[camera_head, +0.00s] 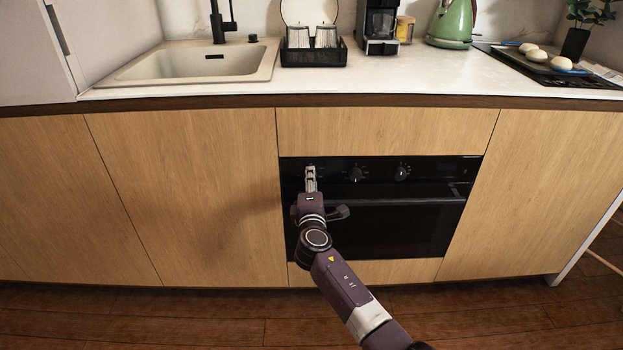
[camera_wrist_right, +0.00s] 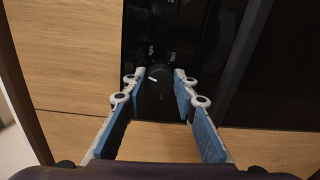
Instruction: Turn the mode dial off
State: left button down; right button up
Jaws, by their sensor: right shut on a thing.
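The black oven (camera_head: 400,225) is built into the wooden cabinets, with a row of dials along its top panel. My right gripper (camera_head: 310,178) is at the left end of that panel and hides the leftmost dial in the head view. In the right wrist view, this dial (camera_wrist_right: 159,78) is a round black knob with a white pointer mark toward the picture's left. The right gripper's (camera_wrist_right: 158,88) blue-padded fingers are on both sides of it, shut on it. My left gripper is not in view.
Two other dials show on the panel, a middle one (camera_head: 356,174) and a right one (camera_head: 402,172). The oven's handle bar (camera_head: 400,201) runs below them, close to my right wrist. The countertop (camera_head: 440,84) edge overhangs above. The floor in front is clear.

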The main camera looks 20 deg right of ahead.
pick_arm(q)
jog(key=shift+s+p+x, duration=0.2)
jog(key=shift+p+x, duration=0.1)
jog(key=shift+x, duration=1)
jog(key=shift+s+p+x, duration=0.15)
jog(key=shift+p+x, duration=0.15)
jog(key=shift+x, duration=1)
pick_arm(e)
jog(key=shift+a+n, duration=0.1)
jog(key=shift+n, duration=1.9)
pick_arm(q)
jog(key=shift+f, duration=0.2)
pick_arm(e)
jog(key=o, duration=1.2)
jog(key=shift+c, duration=0.2)
jog(key=shift+s, duration=0.1)
jog(key=v, duration=1.1)
jog(key=shift+s+a, duration=0.2)
jog(key=shift+s, duration=0.15)
